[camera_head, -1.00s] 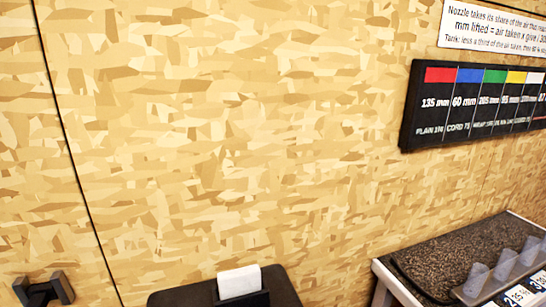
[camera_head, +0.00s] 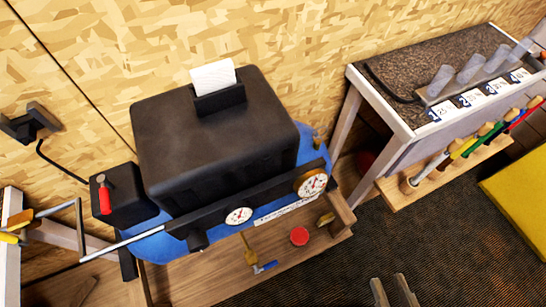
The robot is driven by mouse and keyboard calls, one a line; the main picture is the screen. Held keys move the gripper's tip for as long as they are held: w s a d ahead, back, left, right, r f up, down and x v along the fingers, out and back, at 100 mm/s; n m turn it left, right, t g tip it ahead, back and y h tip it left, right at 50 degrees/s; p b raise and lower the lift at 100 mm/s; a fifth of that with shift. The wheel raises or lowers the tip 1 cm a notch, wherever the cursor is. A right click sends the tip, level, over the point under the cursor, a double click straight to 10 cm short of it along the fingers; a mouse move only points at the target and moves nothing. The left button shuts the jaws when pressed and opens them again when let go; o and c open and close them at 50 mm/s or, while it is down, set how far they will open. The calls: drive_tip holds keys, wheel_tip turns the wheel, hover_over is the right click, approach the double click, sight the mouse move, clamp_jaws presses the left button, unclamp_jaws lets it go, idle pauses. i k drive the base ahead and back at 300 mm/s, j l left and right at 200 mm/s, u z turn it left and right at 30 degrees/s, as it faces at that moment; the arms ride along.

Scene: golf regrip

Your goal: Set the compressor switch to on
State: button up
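The compressor has a black housing (camera_head: 215,140) over a blue tank (camera_head: 165,247), and stands against the wall at left of centre. On its left is a small black switch box (camera_head: 125,208) with a red lever (camera_head: 105,200). The lever points down in the picture; I cannot read any on or off marking. My gripper (camera_head: 394,291) shows at the bottom edge, right of centre. Its two fingertips are apart with nothing visible between them. It is well to the right of and below the switch box in the picture, touching nothing visible.
Two dials (camera_head: 239,216) sit on the compressor's front bar. A red knob (camera_head: 299,236) and a blue-handled valve (camera_head: 264,267) are below it. Dark floor mat (camera_head: 345,270) is clear in front.

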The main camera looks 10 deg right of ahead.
sight(104, 193)
drive_tip(key=k+j+u, duration=0.2)
drive_tip(key=j, duration=0.15)
drive_tip(key=k+j+u, duration=0.2)
drive_tip(key=j, duration=0.2)
drive_tip(key=j+u, duration=0.2)
drive_tip(key=j, duration=0.15)
drive_tip(key=k, duration=0.05)
